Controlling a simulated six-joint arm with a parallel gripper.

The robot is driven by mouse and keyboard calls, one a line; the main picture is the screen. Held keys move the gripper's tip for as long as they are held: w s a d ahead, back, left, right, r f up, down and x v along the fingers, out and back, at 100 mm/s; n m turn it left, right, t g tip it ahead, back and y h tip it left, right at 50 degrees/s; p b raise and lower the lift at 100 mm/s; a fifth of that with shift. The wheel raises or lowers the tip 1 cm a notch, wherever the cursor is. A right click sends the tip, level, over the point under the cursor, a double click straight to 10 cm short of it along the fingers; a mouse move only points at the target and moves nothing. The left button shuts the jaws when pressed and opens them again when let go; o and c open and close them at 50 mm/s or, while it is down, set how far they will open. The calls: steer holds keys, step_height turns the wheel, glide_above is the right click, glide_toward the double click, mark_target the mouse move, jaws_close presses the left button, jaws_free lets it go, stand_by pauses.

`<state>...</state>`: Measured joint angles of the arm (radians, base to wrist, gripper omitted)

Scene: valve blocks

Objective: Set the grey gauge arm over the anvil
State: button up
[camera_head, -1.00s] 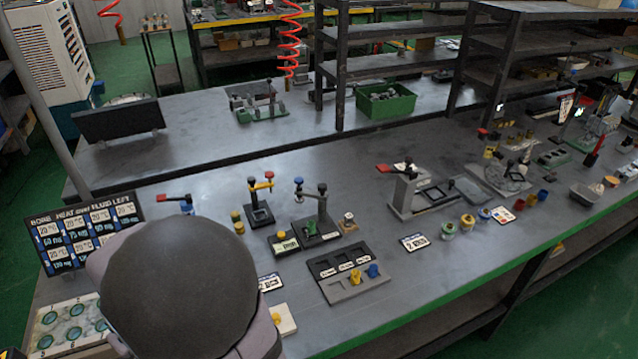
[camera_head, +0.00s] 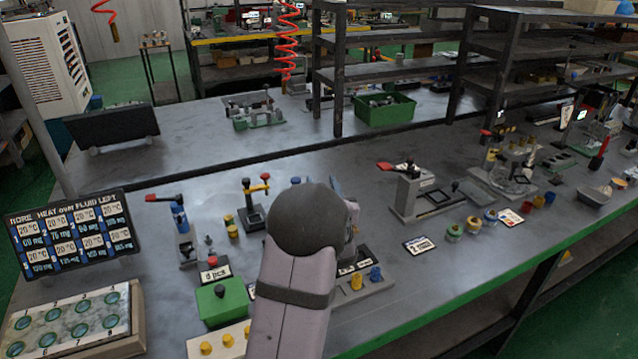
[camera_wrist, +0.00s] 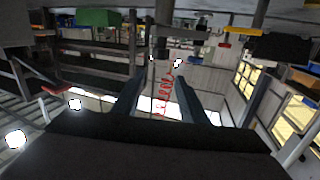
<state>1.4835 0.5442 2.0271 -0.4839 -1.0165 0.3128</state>
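My wrist (camera_head: 305,220) covers most of the gauge stand in the head view. Only the stand's blue knob (camera_head: 296,180) shows above it. The grey gauge arm and the anvil are hidden there, and my fingertips are too. The wrist view looks upside down. In it, the two dark fingers of my gripper (camera_wrist: 162,85) stand apart, open. A grey post (camera_wrist: 162,42) with a dark arm (camera_wrist: 188,33) shows beyond and between them. It is probably part of the gauge stand. I cannot tell whether the fingers touch it.
A yellow-handled stand (camera_head: 256,188) is close on the left. A red-lever fixture (camera_head: 410,185) stands to the right. A green block (camera_head: 220,303) and a dark sign (camera_head: 75,235) are at the front left.

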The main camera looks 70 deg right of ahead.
steer(key=f+b, duration=0.2)
steer(key=f, duration=0.1)
steer(key=shift+w+d+f, duration=0.1)
steer(key=shift+d+f, duration=0.05)
steer(key=shift+d, duration=0.25)
steer(key=p+x, duration=0.1)
steer(key=x, duration=0.6)
steer(key=shift+d+p, duration=0.15)
steer(key=shift+p, duration=0.25)
jaws_close()
